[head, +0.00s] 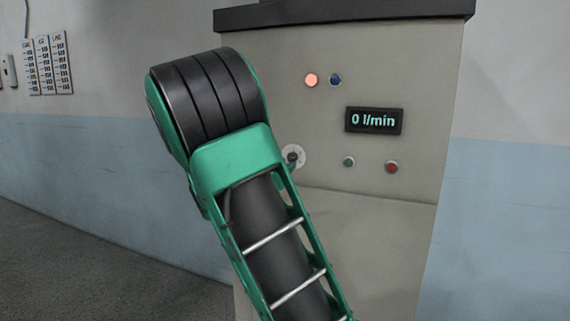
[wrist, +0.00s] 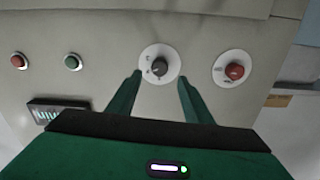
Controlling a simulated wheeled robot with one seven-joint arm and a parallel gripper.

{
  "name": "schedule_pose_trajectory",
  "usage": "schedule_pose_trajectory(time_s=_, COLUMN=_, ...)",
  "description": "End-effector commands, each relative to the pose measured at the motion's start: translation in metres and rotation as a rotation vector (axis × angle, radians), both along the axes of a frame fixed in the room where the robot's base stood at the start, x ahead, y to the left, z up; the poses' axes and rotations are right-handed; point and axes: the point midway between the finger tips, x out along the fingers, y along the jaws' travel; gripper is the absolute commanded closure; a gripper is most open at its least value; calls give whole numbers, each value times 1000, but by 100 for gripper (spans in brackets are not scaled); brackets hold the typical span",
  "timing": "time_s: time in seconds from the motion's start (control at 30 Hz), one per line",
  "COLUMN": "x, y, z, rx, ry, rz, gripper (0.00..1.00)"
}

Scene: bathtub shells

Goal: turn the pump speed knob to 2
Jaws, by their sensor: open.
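The pump speed knob (head: 293,157) is a small dark knob on a white round dial plate on the beige panel, partly beside my arm in the head view. In the wrist view the dark knob (wrist: 160,68) sits on its white dial, with small marks too small to read. My gripper (wrist: 160,78) is open, its two green fingers on either side of the knob, apart from it as far as I can tell. The gripper is hidden behind my arm in the head view. The display (head: 374,121) reads 0 l/min.
A red knob on a white disc (wrist: 235,70) is right of the dark knob in the wrist view. A green button (head: 349,162) and a red button (head: 391,167) sit below the display. An orange-lit lamp (head: 311,80) and a blue one (head: 335,80) are above.

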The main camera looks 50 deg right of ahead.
Motion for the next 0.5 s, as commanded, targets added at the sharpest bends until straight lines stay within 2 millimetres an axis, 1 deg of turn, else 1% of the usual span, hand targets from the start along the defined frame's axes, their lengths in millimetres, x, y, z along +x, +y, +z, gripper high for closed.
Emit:
schedule_pose_trajectory(time_s=0.03, x=2, y=-11, z=1, rx=-3, ry=-1, rz=-5, gripper=54)
schedule_pose_trajectory(time_s=0.2, x=13, y=-36, z=1, rx=-4, ry=2, rz=-4, gripper=54)
schedule_pose_trajectory(time_s=0.33, x=20, y=-51, z=0, rx=-2, ry=0, rz=-3, gripper=54)
schedule_pose_trajectory(time_s=0.5, x=24, y=-61, z=1, rx=-2, ry=0, rz=-1, gripper=54)
